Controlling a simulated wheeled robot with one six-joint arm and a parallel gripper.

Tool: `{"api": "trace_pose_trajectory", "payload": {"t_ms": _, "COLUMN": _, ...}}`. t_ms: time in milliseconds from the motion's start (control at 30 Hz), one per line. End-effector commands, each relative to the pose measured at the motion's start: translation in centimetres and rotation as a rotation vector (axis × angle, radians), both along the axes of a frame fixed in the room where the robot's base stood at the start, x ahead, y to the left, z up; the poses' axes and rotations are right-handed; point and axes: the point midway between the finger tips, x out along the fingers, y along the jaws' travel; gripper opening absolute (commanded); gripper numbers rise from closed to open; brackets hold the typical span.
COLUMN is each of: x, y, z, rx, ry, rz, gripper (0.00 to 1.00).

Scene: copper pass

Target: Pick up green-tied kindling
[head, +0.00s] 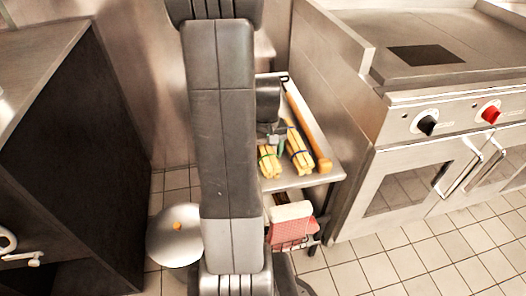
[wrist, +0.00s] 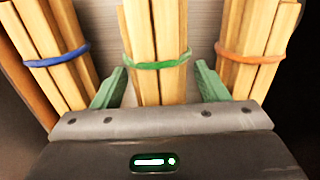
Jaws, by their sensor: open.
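The green-tied kindling (wrist: 156,45) is a bundle of pale sticks with a green band, in the middle of the wrist view. My gripper (wrist: 160,85) is open, with one green fingertip on each side of this bundle. The fingers stand apart from the sticks, with gaps on both sides. In the head view the green-tied kindling (head: 268,164) lies near the front of a small steel table (head: 312,180). My arm hides part of that table and most of my gripper there.
Blue-tied kindling (wrist: 62,58) lies close on the left in the wrist view, and orange-tied kindling (wrist: 252,50) close on the right. A long wooden handle (head: 304,125) lies along the table's right edge. A steel stove (head: 400,150) stands to the right.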

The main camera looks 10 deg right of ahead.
Motion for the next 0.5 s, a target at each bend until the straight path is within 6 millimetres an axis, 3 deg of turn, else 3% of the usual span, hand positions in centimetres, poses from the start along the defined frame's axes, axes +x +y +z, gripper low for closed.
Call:
{"api": "trace_pose_trajectory", "payload": {"t_ms": 100, "x": -0.02, "y": -0.01, "z": -1.06, "rx": 0.000, "ry": 0.000, "rz": 0.000, "gripper": 0.67}}
{"api": "trace_pose_trajectory", "payload": {"t_ms": 333, "x": 0.01, "y": -0.02, "z": -1.06, "rx": 0.000, "ry": -0.001, "rz": 0.000, "gripper": 0.67}}
{"api": "trace_pose_trajectory", "payload": {"t_ms": 500, "x": 0.01, "y": -0.02, "z": -1.05, "rx": 0.000, "ry": -0.001, "rz": 0.000, "gripper": 0.36}}
